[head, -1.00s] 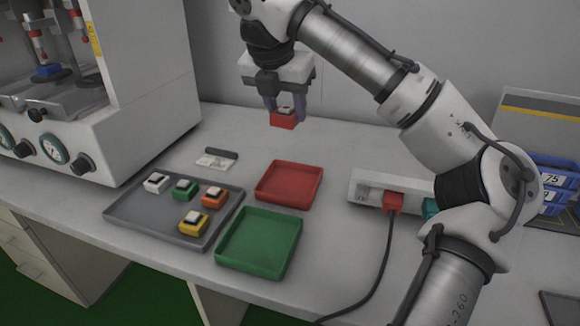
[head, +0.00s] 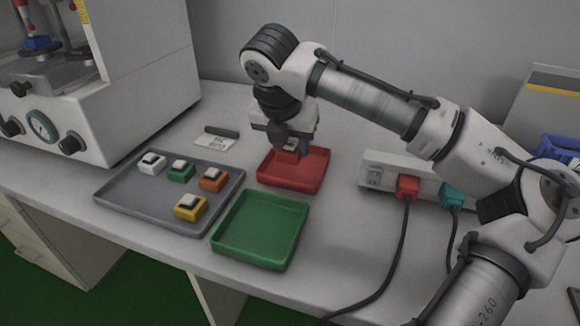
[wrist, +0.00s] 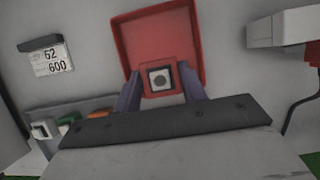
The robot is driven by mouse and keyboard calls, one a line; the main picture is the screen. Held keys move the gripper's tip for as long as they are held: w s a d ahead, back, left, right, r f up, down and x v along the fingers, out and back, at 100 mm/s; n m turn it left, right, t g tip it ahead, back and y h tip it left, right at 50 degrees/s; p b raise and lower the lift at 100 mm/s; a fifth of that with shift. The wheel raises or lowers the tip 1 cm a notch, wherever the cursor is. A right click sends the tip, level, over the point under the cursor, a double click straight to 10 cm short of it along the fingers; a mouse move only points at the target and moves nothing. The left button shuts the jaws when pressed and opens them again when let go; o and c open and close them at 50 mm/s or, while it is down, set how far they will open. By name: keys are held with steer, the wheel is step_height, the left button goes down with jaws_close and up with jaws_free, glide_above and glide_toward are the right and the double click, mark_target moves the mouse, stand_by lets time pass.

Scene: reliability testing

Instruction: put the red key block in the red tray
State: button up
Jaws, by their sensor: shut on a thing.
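My gripper (head: 291,146) is low over the back part of the red tray (head: 292,180). It is shut on the red key block (head: 287,156), which shows between the fingers. In the wrist view the red key block (wrist: 161,79) sits between both fingertips (wrist: 160,92), its light key with a dark round spot facing the camera. The red tray (wrist: 158,28) lies behind the block there and looks empty otherwise. I cannot tell whether the block touches the tray floor.
A grey tray (head: 140,205) at left holds white, green, orange and yellow key blocks. An empty green tray (head: 259,229) stands in front of the red tray. A power strip (head: 381,172) with red and teal plugs lies to the right. A label card (head: 215,142) lies behind the grey tray.

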mark_target(290, 178)
steer(key=shift+f+b, duration=0.45)
steer(key=shift+f, duration=2)
steer(key=o, duration=1)
steer(key=shift+f, duration=0.1)
steer(key=p+v, duration=0.2)
steer(key=v, duration=1)
